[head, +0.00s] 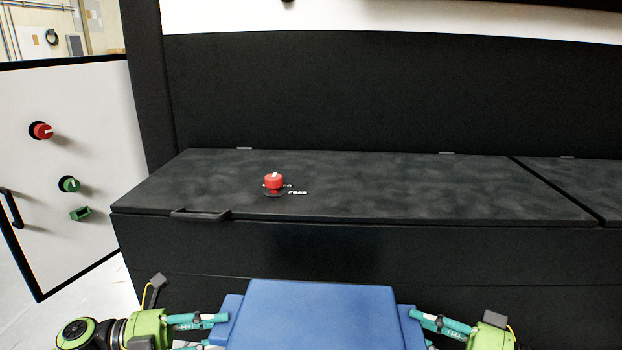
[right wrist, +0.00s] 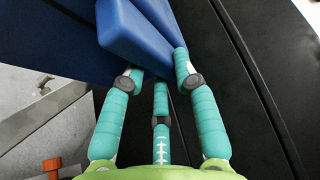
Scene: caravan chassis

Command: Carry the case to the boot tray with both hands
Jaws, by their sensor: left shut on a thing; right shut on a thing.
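The blue case (head: 312,318) is at the bottom middle of the head view, its lower part cut off by the frame edge. My left gripper (head: 222,328) is shut on the block at its left side. My right gripper (head: 418,324) is shut on the block at its right side. In the right wrist view, the teal fingers of my right gripper (right wrist: 155,75) close around the blue side block of the case (right wrist: 136,38). The case is held in front of the dark bench. I cannot make out a boot tray in either view.
A black bench with a closed lid (head: 400,190) spans the view behind the case. A red knob (head: 274,181) stands on the lid, near a front handle (head: 200,215). A white panel (head: 75,170) with red and green knobs stands at the left.

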